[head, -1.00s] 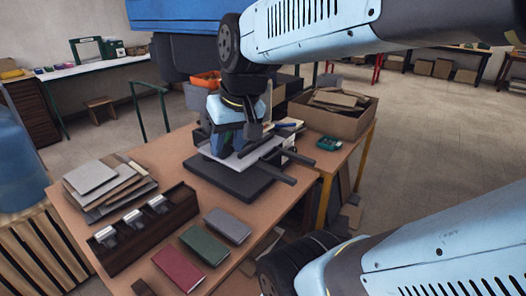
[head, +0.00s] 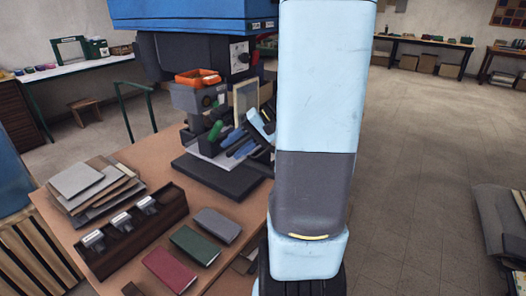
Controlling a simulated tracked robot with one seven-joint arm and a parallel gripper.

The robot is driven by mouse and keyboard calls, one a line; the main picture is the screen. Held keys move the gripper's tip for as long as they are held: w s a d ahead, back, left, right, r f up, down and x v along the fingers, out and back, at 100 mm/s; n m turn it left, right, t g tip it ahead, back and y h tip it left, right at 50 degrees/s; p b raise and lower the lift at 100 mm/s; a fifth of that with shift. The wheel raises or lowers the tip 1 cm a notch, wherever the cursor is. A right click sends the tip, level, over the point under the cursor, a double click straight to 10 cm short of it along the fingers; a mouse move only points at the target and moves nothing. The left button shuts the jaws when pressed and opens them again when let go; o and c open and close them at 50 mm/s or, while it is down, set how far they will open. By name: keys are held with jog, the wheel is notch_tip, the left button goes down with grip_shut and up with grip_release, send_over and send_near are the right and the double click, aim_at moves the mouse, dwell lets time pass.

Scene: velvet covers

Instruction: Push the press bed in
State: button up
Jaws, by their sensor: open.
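The press bed (head: 222,178) is a dark flat slab low at the front of the press, on the brown table. It sticks out toward me, and a pale sheet or plate (head: 212,158) lies at its back. The press (head: 195,50) has a blue top and a dark body. My light blue and grey arm fills the middle of the view and covers the bed's right side. A small light blue part beside the press seems to be of my wrist.
On the table (head: 130,165) are a stack of grey and brown boards (head: 90,182), a dark rack (head: 130,232) with metal pieces, and red (head: 170,268), green (head: 195,244) and grey (head: 216,225) covers. An orange tray (head: 198,77) sits on the press.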

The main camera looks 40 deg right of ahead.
jog(key=w+d+f+m+t, duration=0.2)
jog(key=d+f+m+t, duration=0.3)
jog(key=d, duration=0.7)
jog(key=m+t+h, duration=0.3)
jog(key=t+h, duration=0.1)
jog(key=t, duration=0.1)
send_near(265, 152)
jog(key=x, duration=0.8)
jog(key=shift+w+a+f, duration=0.1)
jog(key=shift+w+f, duration=0.15)
jog(key=shift+w, duration=0.1)
grip_shut()
